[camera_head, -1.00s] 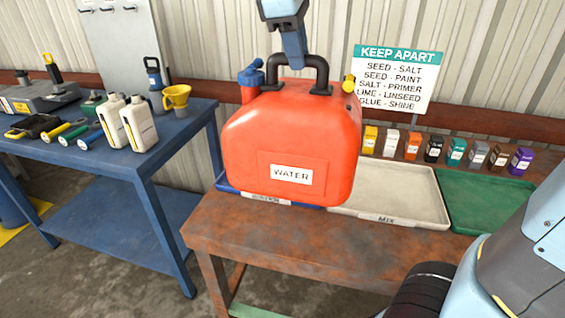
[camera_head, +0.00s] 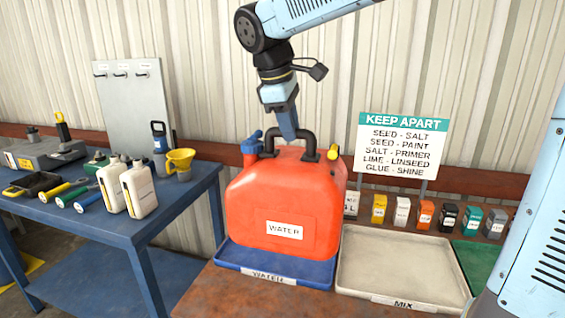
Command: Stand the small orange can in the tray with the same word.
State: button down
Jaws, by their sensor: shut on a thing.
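An orange-red can (camera_head: 283,205) with a black handle, a blue cap and a label reading WATER is upright. It is over the blue tray (camera_head: 305,273), whose front label also reads WATER. The can's base is within the tray's outline and looks at or very near its floor; I cannot tell if it touches. My gripper (camera_head: 289,136) comes down from above and is shut on the can's black handle (camera_head: 308,142). The fingertips are partly hidden at the handle.
A pale tray (camera_head: 400,263) labelled MIX is right of the blue tray, with a green tray (camera_head: 478,262) beyond. Small boxes, including an orange one (camera_head: 425,214), stand behind. A KEEP APART sign (camera_head: 400,145) stands at the back. A blue bench (camera_head: 105,222) with bottles is left.

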aim_at(283, 146)
jog(key=w+f, duration=0.1)
jog(key=w, duration=0.1)
jog(key=w+f, duration=0.2)
jog(key=w+a+f, duration=0.1)
jog(key=w+f, duration=0.1)
jog(key=shift+f, duration=0.25)
jog(key=shift+w+f, duration=0.55)
jog(key=shift+f, duration=0.1)
jog(key=shift+w+f, duration=0.1)
jog(key=shift+f, duration=1.6)
jog(key=c, duration=0.9)
grip_release()
jog(key=shift+c, duration=0.2)
jog(key=v, duration=1.2)
